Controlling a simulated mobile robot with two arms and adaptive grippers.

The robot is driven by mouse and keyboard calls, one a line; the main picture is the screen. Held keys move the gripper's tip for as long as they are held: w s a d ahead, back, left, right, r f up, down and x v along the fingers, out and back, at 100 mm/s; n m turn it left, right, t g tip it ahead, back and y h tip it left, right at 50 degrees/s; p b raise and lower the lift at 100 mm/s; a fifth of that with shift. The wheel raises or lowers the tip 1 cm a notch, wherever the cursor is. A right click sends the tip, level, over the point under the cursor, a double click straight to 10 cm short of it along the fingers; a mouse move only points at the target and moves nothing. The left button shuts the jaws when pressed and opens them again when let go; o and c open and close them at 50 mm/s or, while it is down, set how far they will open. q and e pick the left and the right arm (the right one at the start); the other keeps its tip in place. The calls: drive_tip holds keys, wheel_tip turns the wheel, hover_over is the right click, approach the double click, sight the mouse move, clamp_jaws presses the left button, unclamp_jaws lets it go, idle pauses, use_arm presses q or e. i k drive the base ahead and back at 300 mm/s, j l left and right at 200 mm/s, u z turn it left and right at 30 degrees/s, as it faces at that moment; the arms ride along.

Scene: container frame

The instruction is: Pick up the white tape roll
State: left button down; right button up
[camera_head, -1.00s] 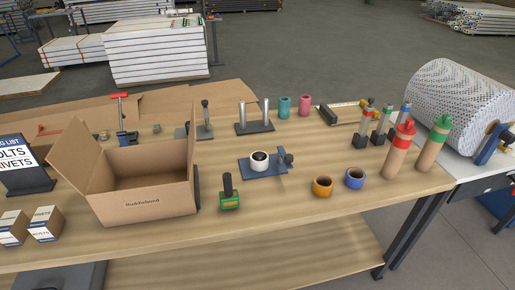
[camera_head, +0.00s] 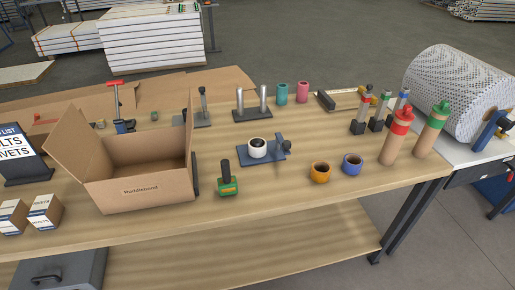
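The white tape roll (camera_head: 257,149) sits on a dark blue-grey metal fixture (camera_head: 277,158) near the middle of the wooden workbench. Its dark centre faces up. A bracket with a knob stands on the fixture just to its right. Neither of my grippers shows in the head view.
An open cardboard box (camera_head: 142,186) stands left of the roll. A green-based tool with a black handle (camera_head: 227,179) is in front of it. Orange (camera_head: 320,172) and blue (camera_head: 352,164) rolls lie to the right, with bottles (camera_head: 397,138) beyond. A post stand (camera_head: 252,106) is behind.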

sight(255, 152)
drive_tip(key=i+l+u, duration=0.2)
drive_tip(key=i, duration=0.2)
drive_tip(key=i+l+u, duration=0.2)
drive_tip(key=i, duration=0.2)
